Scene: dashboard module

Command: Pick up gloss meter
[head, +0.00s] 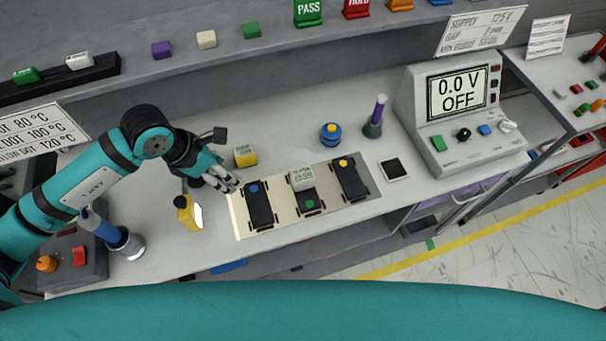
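No item carries a label I can read as gloss meter, so I cannot tell for sure which one it is. A small pale box with green lettering (302,178) sits on the middle black module of the light board. A yellow device with a black knob and a bright white face (188,212) stands left of the board. A yellow block with a labelled face (245,156) stands behind the board's left end. My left gripper (230,186) hangs between the yellow device and the yellow block, near the left module; its finger gap is unclear. My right gripper is out of view.
The light board (232,209) holds three black modules. Behind it are a blue round item (330,134) and a purple-handled tool (377,116). A meter reading 0.0 V OFF (460,115) stands right. A dark button box (75,258) sits at front left.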

